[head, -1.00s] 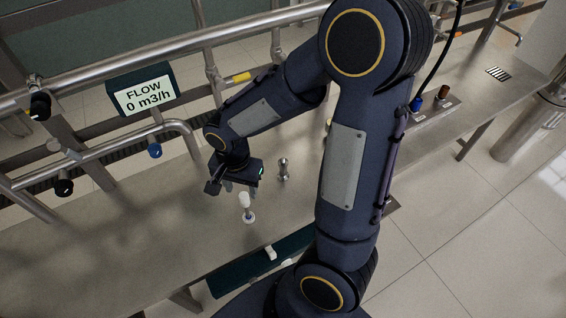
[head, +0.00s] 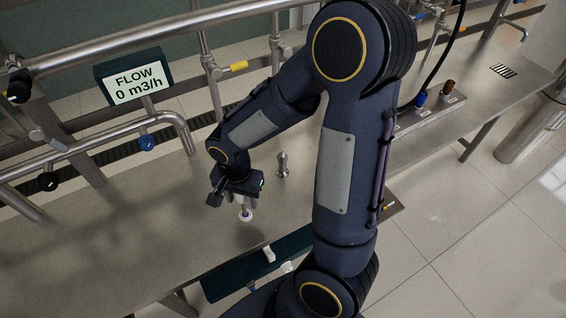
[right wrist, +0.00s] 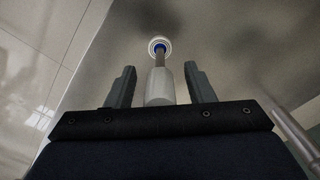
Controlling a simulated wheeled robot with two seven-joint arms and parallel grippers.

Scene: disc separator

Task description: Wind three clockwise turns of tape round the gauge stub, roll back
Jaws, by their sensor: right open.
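What looks like the tape roll, a white ring with a blue core (head: 246,215), is at the lower end of a thin metal rod over the bench. It also shows in the right wrist view (right wrist: 158,46), with a white handle (right wrist: 159,88) on the rod's near end. My right gripper (head: 243,202) is open around the handle; its fingers (right wrist: 158,72) stand either side with gaps. In the head view the gripper hides most of the handle. A short metal fitting, probably the gauge stub (head: 282,165), stands upright on the bench to the right. My left gripper is not in view.
A dark tray (head: 230,281) with small white pieces (head: 268,254) lies along the bench's front edge. Pipes with valves and a "FLOW 0 m3/h" display (head: 135,84) run behind. The bench (head: 130,235) is clear at left.

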